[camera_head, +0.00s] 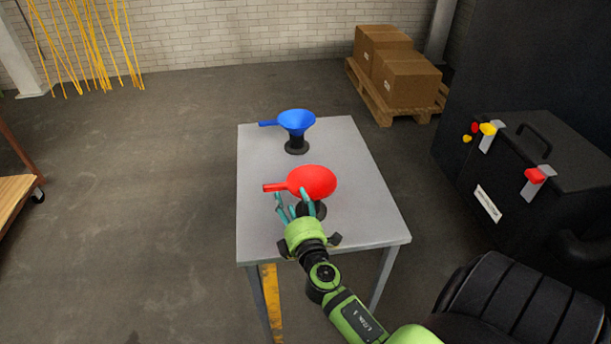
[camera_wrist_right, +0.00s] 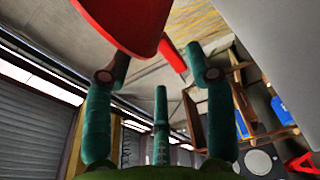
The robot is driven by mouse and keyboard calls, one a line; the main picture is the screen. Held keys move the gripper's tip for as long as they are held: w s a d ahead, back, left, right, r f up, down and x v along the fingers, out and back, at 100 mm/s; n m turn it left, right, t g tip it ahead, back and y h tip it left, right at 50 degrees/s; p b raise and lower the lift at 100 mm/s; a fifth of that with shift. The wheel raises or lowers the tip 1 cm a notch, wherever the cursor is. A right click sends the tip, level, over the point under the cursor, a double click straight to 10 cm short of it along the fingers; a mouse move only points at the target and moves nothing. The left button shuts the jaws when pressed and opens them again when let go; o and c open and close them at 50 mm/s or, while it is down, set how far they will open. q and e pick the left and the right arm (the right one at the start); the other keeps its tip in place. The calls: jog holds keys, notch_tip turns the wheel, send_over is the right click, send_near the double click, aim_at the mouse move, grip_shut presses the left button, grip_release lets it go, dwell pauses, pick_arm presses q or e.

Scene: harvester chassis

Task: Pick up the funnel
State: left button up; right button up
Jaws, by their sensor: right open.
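A red funnel (camera_head: 313,181) with a handle pointing left stands on a black holder (camera_head: 312,210) on the grey table (camera_head: 350,232). A blue funnel (camera_head: 297,121) stands on a similar black holder (camera_head: 297,143) farther back. My right gripper (camera_head: 292,203) is at the near side of the red funnel, fingers apart and empty, just below its handle and bowl. In the right wrist view the gripper's teal fingers (camera_wrist_right: 160,95) are spread, with the red funnel (camera_wrist_right: 125,22) just beyond them. I cannot tell whether a finger touches it. My left gripper is not in view.
Cardboard boxes (camera_head: 407,77) sit on a wooden pallet (camera_head: 378,103) at the back right. A black machine (camera_head: 535,165) with coloured knobs stands right of the table. The table's left and right front areas are bare.

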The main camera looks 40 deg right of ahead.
aim_at(281, 187)
jog(key=x, duration=0.4)
jog(key=a+p+x, duration=0.1)
jog(key=x, duration=0.1)
jog(key=shift+w+r, duration=0.1)
jog(key=shift+w, duration=0.45)
jog(key=shift+w+d, duration=0.1)
jog(key=shift+w, duration=0.1)
jog(key=shift+s, duration=0.1)
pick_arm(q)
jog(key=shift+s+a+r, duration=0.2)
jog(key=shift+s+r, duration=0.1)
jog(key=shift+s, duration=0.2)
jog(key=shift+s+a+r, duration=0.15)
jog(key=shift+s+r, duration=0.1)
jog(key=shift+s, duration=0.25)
pick_arm(e)
grip_shut()
